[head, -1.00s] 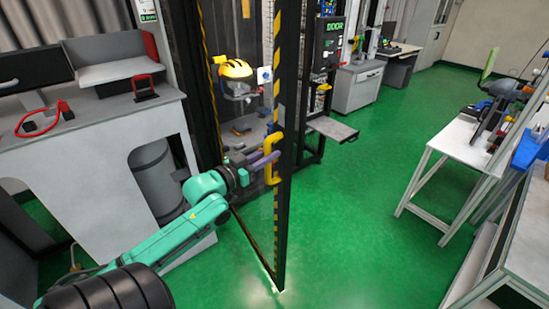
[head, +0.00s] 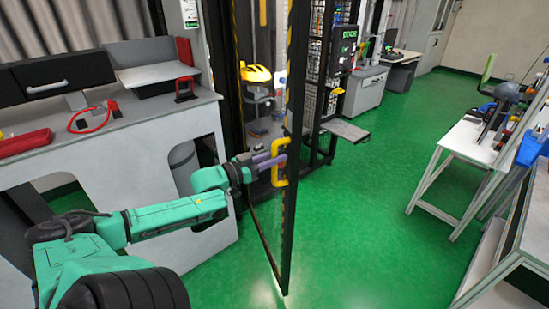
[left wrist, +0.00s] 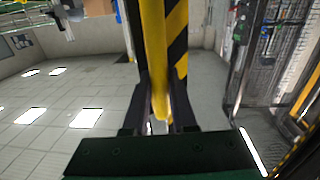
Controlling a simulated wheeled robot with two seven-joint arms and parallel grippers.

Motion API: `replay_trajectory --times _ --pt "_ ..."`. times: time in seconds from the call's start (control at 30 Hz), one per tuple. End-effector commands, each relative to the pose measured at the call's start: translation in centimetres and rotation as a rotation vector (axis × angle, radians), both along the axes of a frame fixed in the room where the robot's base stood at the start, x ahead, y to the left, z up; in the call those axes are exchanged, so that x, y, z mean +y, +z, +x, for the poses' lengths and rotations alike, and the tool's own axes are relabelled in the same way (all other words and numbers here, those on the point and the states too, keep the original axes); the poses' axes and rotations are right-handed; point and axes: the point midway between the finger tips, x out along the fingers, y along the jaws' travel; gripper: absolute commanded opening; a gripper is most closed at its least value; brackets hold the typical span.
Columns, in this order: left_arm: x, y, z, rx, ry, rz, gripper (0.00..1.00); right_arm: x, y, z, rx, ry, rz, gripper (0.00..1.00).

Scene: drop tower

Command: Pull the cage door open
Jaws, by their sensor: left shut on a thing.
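The cage door (head: 291,210) is a dark framed panel with yellow-and-black striping, and it stands swung open toward me. Its yellow handle (head: 279,172) is on the door's edge upright. My left gripper (head: 276,161) is shut on this handle, its purple fingers reaching it from the left. In the left wrist view the yellow handle (left wrist: 154,60) runs down between the two dark fingers (left wrist: 160,112), with the striped door edge (left wrist: 178,42) just behind. My right gripper is not in view.
A yellow helmet-like item (head: 256,73) is inside the cage. A grey workbench (head: 60,150) with a red cable stands at the left. A white table (head: 470,140) with tools stands at the right. Green floor (head: 360,220) is clear between the door and that table.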

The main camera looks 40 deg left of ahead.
Motion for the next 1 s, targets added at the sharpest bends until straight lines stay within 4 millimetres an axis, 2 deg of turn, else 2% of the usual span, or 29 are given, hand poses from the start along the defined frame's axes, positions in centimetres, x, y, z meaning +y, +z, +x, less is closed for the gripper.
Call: replay_trajectory --times 0.17,0.2,0.23,0.53,0.67,0.87,1.0 --pt "-0.1 0.0 0.0 0.002 -0.001 0.001 0.0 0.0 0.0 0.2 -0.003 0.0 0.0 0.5" --pt "-0.1 0.0 0.0 0.002 -0.001 0.001 0.32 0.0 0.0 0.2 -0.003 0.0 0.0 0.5" --pt "-0.1 0.0 0.0 0.002 -0.001 0.001 0.37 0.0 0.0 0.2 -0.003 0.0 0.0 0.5" --pt "0.0 0.0 -0.1 0.001 0.0 0.001 0.37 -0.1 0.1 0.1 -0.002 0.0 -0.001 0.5" --pt "0.2 0.0 -0.7 0.002 0.001 0.0 0.37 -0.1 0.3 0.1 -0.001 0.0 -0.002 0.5" --pt "0.9 -0.1 -3.7 0.006 0.004 0.0 0.37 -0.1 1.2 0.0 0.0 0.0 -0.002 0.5" --pt "1.8 0.0 -7.1 0.005 0.006 0.0 0.37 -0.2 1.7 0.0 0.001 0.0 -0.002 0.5"
